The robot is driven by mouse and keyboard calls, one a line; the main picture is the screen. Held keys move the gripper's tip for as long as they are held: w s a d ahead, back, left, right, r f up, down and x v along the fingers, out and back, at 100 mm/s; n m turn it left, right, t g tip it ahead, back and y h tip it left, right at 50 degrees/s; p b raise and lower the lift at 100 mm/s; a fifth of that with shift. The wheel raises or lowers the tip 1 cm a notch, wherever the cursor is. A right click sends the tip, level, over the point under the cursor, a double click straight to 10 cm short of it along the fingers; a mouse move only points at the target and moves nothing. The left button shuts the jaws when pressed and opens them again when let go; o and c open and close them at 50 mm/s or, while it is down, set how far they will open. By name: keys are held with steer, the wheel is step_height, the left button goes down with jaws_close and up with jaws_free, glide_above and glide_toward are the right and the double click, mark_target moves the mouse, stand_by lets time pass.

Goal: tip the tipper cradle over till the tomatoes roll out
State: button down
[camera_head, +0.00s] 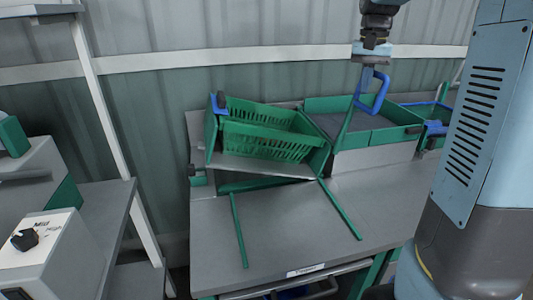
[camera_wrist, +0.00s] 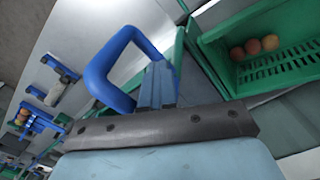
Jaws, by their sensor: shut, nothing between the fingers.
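The tipper cradle (camera_head: 262,169) stands on the bench with a green slotted crate (camera_head: 268,130) in it, tilted in the picture. Three red-orange tomatoes (camera_wrist: 253,46) lie in a corner of the crate in the wrist view; in the head view I cannot make them out. A green lever rises at the cradle's right side to a blue loop handle (camera_head: 381,92), which is large in the wrist view (camera_wrist: 97,75). My gripper (camera_head: 366,76) is shut and empty, pointing down right beside the handle. Its blue fingers (camera_wrist: 158,86) overlap the loop's edge; I cannot tell whether they touch.
A green-walled tray (camera_head: 385,135) with a grey floor adjoins the cradle on the right, behind the lever. Two green rails (camera_head: 239,230) run along the clear bench top (camera_head: 290,225) in front. A control box with a black knob (camera_head: 26,239) stands at left.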

steer(key=shift+w+d+f, duration=0.15)
steer(key=shift+d, duration=0.7)
steer(key=shift+w+d+f, duration=0.15)
steer(key=shift+d+f, duration=0.1)
steer(key=shift+d, duration=0.5)
steer(key=shift+w+d+f, duration=0.15)
steer(key=shift+d+f, duration=0.1)
steer(key=shift+d, duration=0.45)
steer(key=shift+w+d+f, duration=0.15)
steer(key=shift+d+f, duration=0.1)
steer(key=shift+d, duration=0.5)
steer(key=shift+w+d+f, duration=0.15)
steer(key=shift+d+f, duration=0.25)
steer(key=shift+d, duration=0.25)
steer(key=shift+w+d+f, duration=0.1)
steer(key=shift+d+f, duration=0.3)
steer(key=shift+d, duration=0.3)
steer(key=shift+w+d+f, duration=0.15)
steer(key=shift+d+f, duration=0.25)
steer(key=shift+d, duration=0.25)
